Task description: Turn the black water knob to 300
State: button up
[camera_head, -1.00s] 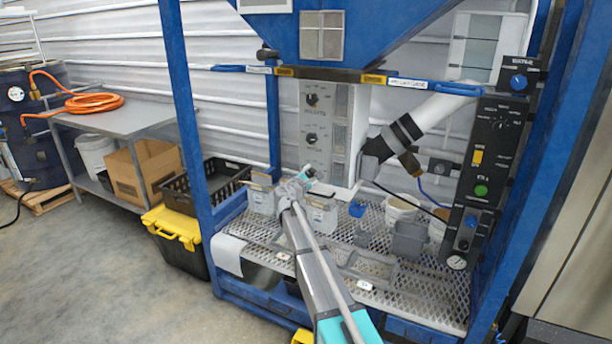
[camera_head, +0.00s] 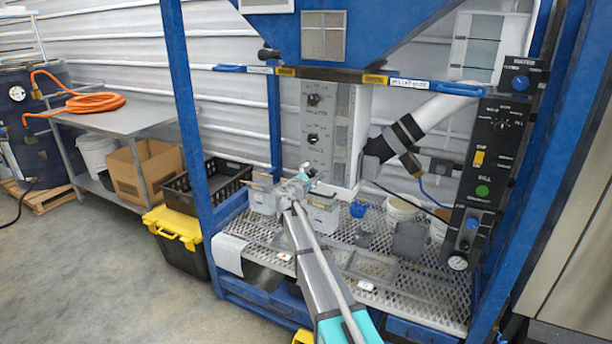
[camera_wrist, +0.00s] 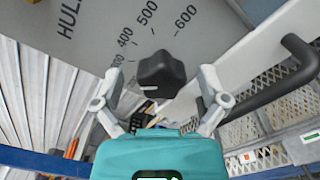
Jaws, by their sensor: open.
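In the wrist view a black lobed knob (camera_wrist: 162,75) with a white pointer mark on its left side sits on a grey panel (camera_wrist: 85,50). The dial numbers 400, 500 and 600 read beside it, and lettering starting "HULL" lies at the upper left. I see no water label there. My gripper (camera_wrist: 161,80) is open, its fingers on either side of the knob with gaps. In the head view my gripper (camera_head: 298,183) is at the foot of the grey panel (camera_head: 314,120), covering its lowest part. Two black knobs, upper (camera_head: 314,100) and lower (camera_head: 313,138), show above it.
A white box (camera_head: 322,215) stands on the mesh shelf (camera_head: 415,290) beside my gripper. A black handle (camera_wrist: 280,80) is close on the right in the wrist view. A blue knob (camera_head: 519,81) and black control panel (camera_head: 492,150) are at the right. A blue frame post (camera_head: 190,130) stands left.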

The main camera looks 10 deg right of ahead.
jog(key=v, duration=1.2)
dwell(0.4)
jog(key=s+d+f+m+g+y+p, duration=0.1)
jog(key=s+d+f+m+g+p, duration=0.2)
jog(key=s+d+m, duration=0.4)
jog(key=s+d+f+m+g+y+p, duration=0.1)
jog(key=s+d+f+m+g+p, duration=0.2)
jog(key=s+g, duration=0.45)
jog(key=s+a+f+m+g+y+p, duration=0.1)
jog(key=s+m+y, duration=0.3)
jog(key=s, duration=0.6)
jog(key=s+a+f+m+g+y+p, duration=0.2)
jog(key=s+a+m+g+y, duration=0.1)
jog(key=s, duration=0.8)
jog(key=shift+a+m+y+p, duration=0.3)
jog(key=shift+a+m+y, duration=0.05)
jog(key=shift+m+y, duration=0.45)
jog(key=shift+d, duration=0.15)
